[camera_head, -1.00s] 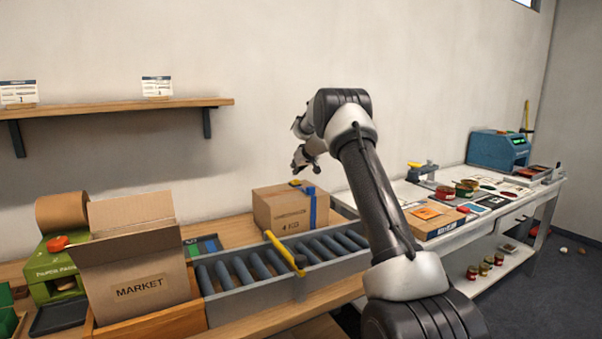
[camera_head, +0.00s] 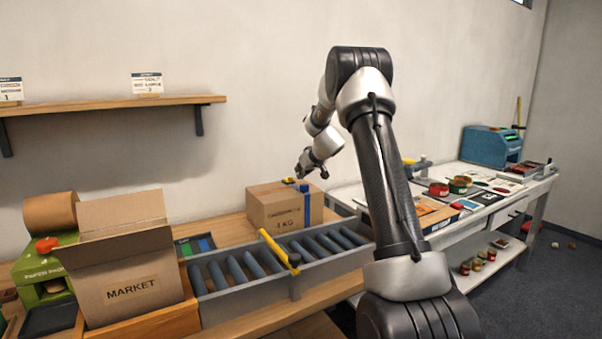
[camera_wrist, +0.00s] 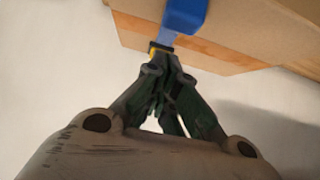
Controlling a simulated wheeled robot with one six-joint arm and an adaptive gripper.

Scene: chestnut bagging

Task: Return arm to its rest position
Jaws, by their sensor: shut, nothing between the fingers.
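My arm rises in the middle of the head view, bent at the elbow, with my gripper (camera_head: 300,177) hanging at its end. In the wrist view the dark fingers of my gripper (camera_wrist: 164,58) are together, pointing toward a blue piece (camera_wrist: 184,16) and a brown cardboard-like surface (camera_wrist: 250,28).
The roller conveyor (camera_head: 195,279) with a yellow bar (camera_head: 279,250) lies below. An open MARKET box (camera_head: 130,290) stands at left. A wall shelf (camera_head: 100,107) is at upper left. A white table (camera_head: 345,191) with jars and a blue machine (camera_head: 488,147) stands at right.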

